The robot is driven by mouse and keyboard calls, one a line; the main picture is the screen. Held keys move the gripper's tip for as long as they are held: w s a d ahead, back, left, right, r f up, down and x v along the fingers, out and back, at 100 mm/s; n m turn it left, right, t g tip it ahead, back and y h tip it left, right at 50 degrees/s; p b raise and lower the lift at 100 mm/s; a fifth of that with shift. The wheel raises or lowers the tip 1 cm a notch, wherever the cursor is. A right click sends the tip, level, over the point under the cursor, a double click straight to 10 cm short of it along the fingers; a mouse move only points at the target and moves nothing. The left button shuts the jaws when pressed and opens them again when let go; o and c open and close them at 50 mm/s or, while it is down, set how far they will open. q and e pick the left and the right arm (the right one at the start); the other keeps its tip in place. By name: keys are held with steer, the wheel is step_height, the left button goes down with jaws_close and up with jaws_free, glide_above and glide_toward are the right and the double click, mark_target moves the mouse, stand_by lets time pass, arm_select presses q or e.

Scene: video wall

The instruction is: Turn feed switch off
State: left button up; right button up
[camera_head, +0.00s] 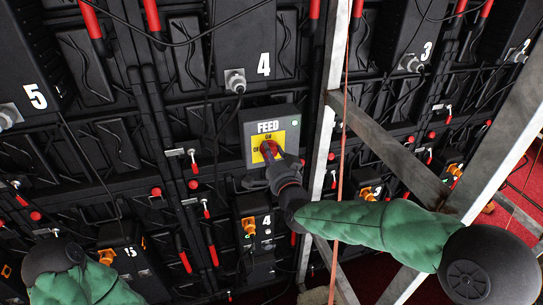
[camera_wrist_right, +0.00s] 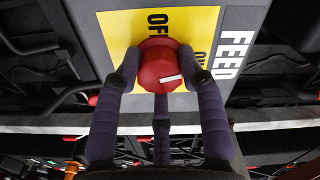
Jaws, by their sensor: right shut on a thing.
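The feed switch (camera_head: 268,125) is a grey box with a yellow plate and a red round knob (camera_head: 267,147). In the head view ON is above the knob and OFF is to its left. My right gripper (camera_head: 272,158) is closed around the knob. In the right wrist view its dark fingers (camera_wrist_right: 165,85) touch both sides of the red knob (camera_wrist_right: 157,59), with a third finger below. The knob's white mark (camera_wrist_right: 171,79) points right in that view, toward the partly hidden ON label rather than OFF. My left gripper is outside the views; only my left arm shows.
Black video-wall panels with numbers, cables and red-handled latches surround the switch. A grey metal upright (camera_head: 326,130) stands just right of the switch, and a diagonal brace (camera_head: 385,150) runs behind my right arm.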

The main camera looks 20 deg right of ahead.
steer(key=shift+n+p, duration=0.3)
steer(key=shift+n, duration=7.1)
steer(key=o, duration=1.1)
steer(key=shift+o, duration=0.2)
steer(key=s, duration=1.2)
steer(key=shift+d, duration=0.2)
